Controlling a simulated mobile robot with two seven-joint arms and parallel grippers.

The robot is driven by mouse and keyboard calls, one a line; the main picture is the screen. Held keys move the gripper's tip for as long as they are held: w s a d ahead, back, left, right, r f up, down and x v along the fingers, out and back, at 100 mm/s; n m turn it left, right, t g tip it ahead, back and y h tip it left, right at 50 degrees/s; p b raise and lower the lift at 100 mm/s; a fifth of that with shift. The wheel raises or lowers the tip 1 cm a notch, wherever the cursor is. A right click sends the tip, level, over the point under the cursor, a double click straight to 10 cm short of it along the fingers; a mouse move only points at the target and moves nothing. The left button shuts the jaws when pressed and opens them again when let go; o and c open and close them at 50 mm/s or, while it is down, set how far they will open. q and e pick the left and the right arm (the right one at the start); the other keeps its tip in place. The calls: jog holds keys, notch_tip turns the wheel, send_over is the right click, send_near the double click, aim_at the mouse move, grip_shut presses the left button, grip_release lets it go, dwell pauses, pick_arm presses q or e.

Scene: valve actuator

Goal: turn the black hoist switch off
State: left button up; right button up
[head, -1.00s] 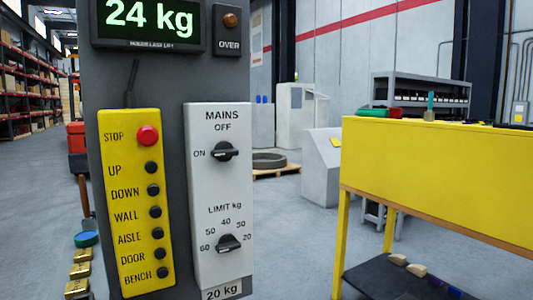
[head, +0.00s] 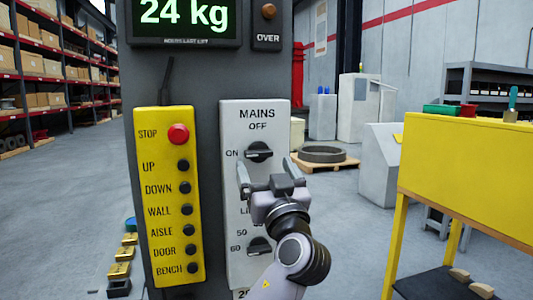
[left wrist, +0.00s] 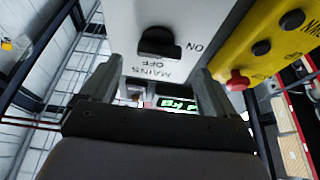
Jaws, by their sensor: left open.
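The black mains switch (head: 259,152) is on the upper part of the white panel (head: 236,115), under the words MAINS OFF. Its bar lies level, with ON printed at its left. It also shows in the left wrist view (left wrist: 158,43), where the panel appears upside down. My left gripper (head: 270,177) is open and empty, in front of the panel just below the switch in the head view. In the left wrist view its fingers (left wrist: 154,80) stand apart on either side of the panel picture, with the switch beyond them. My right gripper is not in view.
A yellow pendant (head: 167,210) with a red stop button (head: 178,134) and several black buttons hangs close left. The limit knob (head: 259,246) is below, its scale partly hidden by my arm. The display (head: 184,20) reads 24 kg. A yellow bench (head: 465,170) stands right.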

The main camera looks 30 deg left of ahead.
aim_at(260, 154)
pick_arm(q)
jog(key=p+x, duration=0.1)
jog(key=x, duration=0.3)
jog(key=shift+w, duration=0.1)
jog(key=c, duration=1.1)
jog(key=shift+o, duration=0.2)
